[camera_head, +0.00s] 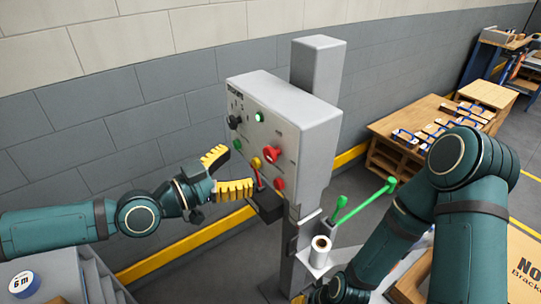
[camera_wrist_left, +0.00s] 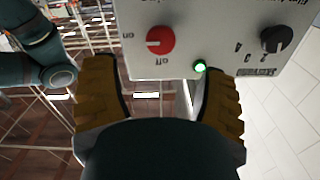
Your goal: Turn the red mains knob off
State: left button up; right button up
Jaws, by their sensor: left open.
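The red mains knob (camera_head: 271,153) is on the front of the grey control box (camera_head: 315,135). In the left wrist view the panel appears upside down, and the red knob (camera_wrist_left: 160,40) has its white mark towards the "on" label at the left. The "off" label is just below it in that view. A green lamp (camera_wrist_left: 199,66) is lit. My left gripper (camera_head: 239,168) is open and empty in front of the panel, low and left of the knob, apart from it. My right arm shows, but its gripper is outside the frame.
A black knob (camera_head: 235,121) and a red button (camera_head: 279,183) share the panel. A dark box (camera_head: 267,207) juts out below it. Green-handled rods (camera_head: 365,203) and a white roll (camera_head: 320,251) are on the post at lower right. A wooden table (camera_head: 410,120) stands behind.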

aim_at(268, 155)
pick_arm(q)
jog(key=shift+b+x, duration=0.85)
jog(key=shift+x, duration=3.35)
jog(key=c, duration=1.2)
